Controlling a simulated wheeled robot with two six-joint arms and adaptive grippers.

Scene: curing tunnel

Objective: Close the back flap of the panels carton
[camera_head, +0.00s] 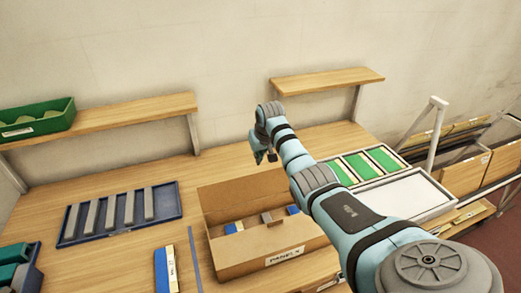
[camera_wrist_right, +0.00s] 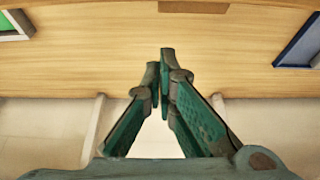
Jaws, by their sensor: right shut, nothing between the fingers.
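The panels carton is an open brown box with a "PANELS" label on its front wall (camera_head: 285,257), right of centre on the table. Its back flap (camera_head: 235,194) stands up, tilted, at the rear of the opening. Blue, white and grey pieces show inside. My right gripper (camera_head: 265,156) is above and behind the back flap, pointing down, with no visible contact. In the wrist view its fingertips (camera_wrist_right: 160,72) are together and empty, with a brown cardboard edge (camera_wrist_right: 193,6) at the top. My right arm hides the carton's right end. My left gripper is out of view.
A blue tray (camera_head: 66,239) with several grey bars lies left. A tray with green panels (camera_head: 404,164) and a pale tray (camera_head: 440,208) lie right. Two wall shelves (camera_head: 120,114) (camera_head: 330,80) overhang the rear.

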